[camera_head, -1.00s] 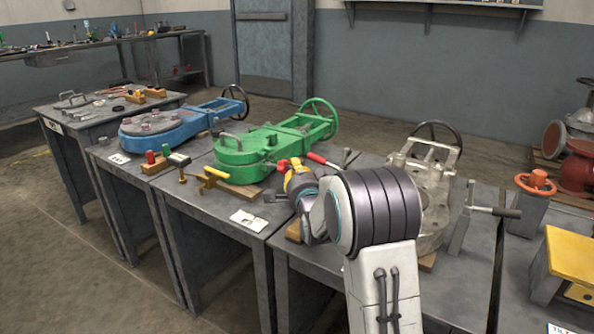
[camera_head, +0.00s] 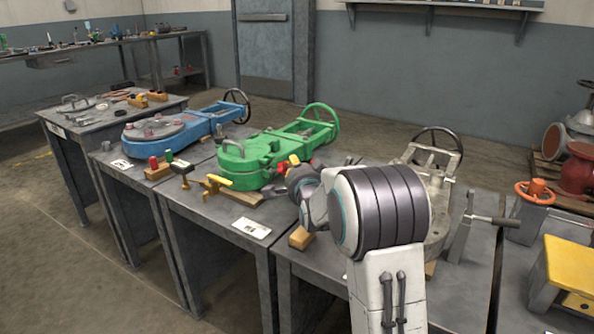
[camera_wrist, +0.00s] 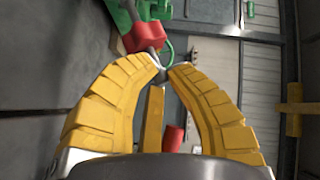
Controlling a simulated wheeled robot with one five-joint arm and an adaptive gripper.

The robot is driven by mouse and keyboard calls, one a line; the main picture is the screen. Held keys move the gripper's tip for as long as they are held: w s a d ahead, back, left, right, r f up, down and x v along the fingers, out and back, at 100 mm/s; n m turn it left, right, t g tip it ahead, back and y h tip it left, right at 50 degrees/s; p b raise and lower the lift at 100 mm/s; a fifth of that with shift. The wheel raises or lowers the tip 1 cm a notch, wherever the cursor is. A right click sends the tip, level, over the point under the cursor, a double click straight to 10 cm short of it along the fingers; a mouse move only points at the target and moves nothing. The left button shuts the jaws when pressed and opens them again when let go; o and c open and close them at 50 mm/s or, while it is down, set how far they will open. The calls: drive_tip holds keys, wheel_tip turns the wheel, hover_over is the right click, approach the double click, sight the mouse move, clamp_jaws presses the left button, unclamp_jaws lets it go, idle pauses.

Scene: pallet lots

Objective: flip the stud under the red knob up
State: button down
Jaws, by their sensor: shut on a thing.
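A red knob (camera_wrist: 143,38) with a grey metal stud (camera_wrist: 157,45) through it is at the top of the wrist view, close beyond my fingertips. My gripper (camera_wrist: 164,68) has its two yellow fingers drawn together at the tips, shut on the end of the stud. In the head view my gripper (camera_head: 286,168) is at the right side of the green valve body (camera_head: 243,170), with a red knob (camera_head: 294,159) beside it. My arm hides part of that area. A second red piece (camera_wrist: 173,138) shows between the fingers in the wrist view.
A wooden block with red (camera_head: 153,162) and green (camera_head: 169,155) knobs stands left of the green valve. Yellow-handled clamps (camera_head: 219,181) are in front. The blue valve (camera_head: 155,132) is behind left, the grey valve (camera_head: 440,185) right. A white card (camera_head: 251,230) lies on the table.

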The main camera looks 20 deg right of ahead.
drive_tip(key=c, duration=1.2)
unclamp_jaws()
drive_tip(key=shift+c, duration=0.2)
drive_tip(key=v, duration=1.2)
